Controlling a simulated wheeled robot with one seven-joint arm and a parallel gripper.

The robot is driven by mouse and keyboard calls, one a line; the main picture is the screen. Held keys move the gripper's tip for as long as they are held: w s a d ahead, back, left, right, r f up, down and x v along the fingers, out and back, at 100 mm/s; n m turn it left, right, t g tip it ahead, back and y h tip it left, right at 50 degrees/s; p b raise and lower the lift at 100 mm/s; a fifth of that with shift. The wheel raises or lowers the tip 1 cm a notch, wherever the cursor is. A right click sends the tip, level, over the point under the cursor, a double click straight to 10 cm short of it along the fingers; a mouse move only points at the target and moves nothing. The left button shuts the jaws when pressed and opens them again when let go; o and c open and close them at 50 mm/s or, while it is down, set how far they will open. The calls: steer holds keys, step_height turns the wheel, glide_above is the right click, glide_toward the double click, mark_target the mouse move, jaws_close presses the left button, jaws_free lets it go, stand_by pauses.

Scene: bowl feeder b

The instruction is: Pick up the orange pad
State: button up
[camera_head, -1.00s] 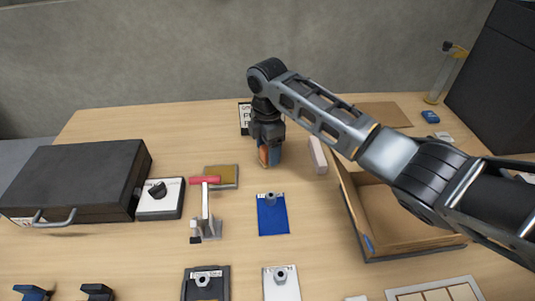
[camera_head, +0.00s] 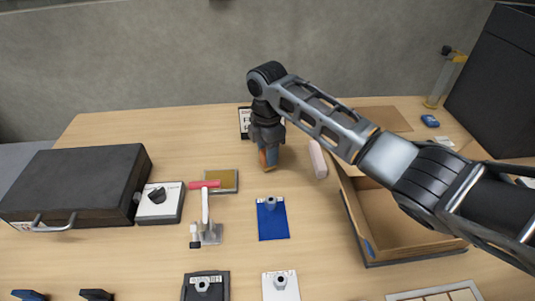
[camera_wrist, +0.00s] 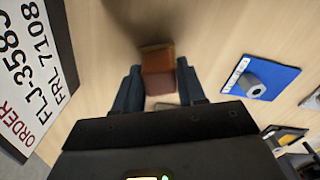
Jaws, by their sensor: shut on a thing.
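My gripper (camera_head: 267,146) points down over the middle of the table and is shut on the orange pad (camera_head: 271,159). In the wrist view the pad (camera_wrist: 158,60) shows as a brown-orange block between the two blue fingers of my gripper (camera_wrist: 159,82). The pad reaches a little past the fingertips. The fingers hide part of the pad in the head view. I cannot tell whether its lower end touches the table.
A pink block (camera_head: 317,159) lies close to the right, beside an open wooden box (camera_head: 372,255). A blue plate with a nut (camera_head: 272,218) lies in front. A red-handled clamp (camera_head: 206,210), a brown pad (camera_head: 222,181) and a black case (camera_head: 75,183) are left. A label card (camera_head: 244,122) lies behind.

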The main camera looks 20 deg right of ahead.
steer(key=r, duration=0.4)
steer(key=shift+s+d+r+b, duration=0.1)
steer(key=shift+s+d+b, duration=0.15)
steer(key=shift+d+b, duration=0.15)
steer(key=s+d+r+p, duration=0.1)
steer(key=s+d+r, duration=0.5)
steer(key=d, duration=0.2)
steer(key=shift+s+d+r, duration=0.2)
steer(key=shift+s+r, duration=0.1)
steer(key=o, duration=0.6)
steer(key=c, duration=0.4)
steer(key=shift+o, duration=0.2)
